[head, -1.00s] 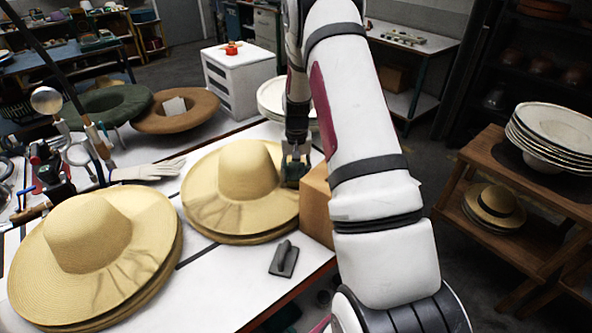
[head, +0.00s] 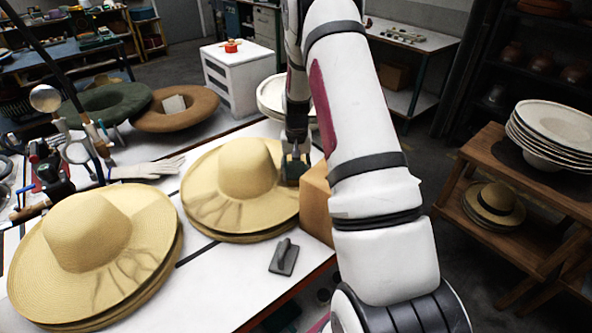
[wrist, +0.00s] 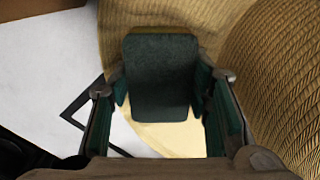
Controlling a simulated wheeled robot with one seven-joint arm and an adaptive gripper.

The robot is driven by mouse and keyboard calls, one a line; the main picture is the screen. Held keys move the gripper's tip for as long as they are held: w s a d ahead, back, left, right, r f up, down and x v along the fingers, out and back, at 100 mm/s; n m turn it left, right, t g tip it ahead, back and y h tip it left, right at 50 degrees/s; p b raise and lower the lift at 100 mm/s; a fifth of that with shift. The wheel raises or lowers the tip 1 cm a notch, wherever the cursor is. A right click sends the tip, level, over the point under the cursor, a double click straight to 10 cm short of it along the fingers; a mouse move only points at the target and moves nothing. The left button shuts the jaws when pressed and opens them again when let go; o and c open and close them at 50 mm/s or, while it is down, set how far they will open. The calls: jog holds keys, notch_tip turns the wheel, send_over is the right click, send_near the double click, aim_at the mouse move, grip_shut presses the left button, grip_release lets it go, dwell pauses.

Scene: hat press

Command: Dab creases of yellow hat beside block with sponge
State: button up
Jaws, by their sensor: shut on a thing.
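The yellow straw hat beside the block (head: 246,170) lies on top of a stack on the white table, with dark creases across its front brim. The tan block (head: 317,206) stands at its right, partly hidden by my arm. My gripper (head: 296,165) is over the right side of this hat's brim, next to the crown, shut on the dark green sponge (wrist: 160,78). In the wrist view the sponge sits between my fingers above the brim (wrist: 178,140), with the crown (wrist: 285,75) at the right. I cannot tell whether the sponge touches the straw.
A second creased straw hat (head: 90,240) lies at the front left. A grey handled tool (head: 284,257) rests near the table's front edge. A white glove (head: 148,168) and several hand tools lie at the left. Green and brown hats (head: 178,121) are behind.

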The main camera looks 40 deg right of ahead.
jog(key=shift+f, duration=0.4)
dwell(1.5)
notch_tip(320, 180, up, 14)
jog(key=p, duration=0.1)
dwell(1.3)
dwell(0.8)
notch_tip(320, 180, up, 4)
jog(key=shift+f, duration=0.1)
jog(key=shift+f, duration=0.1)
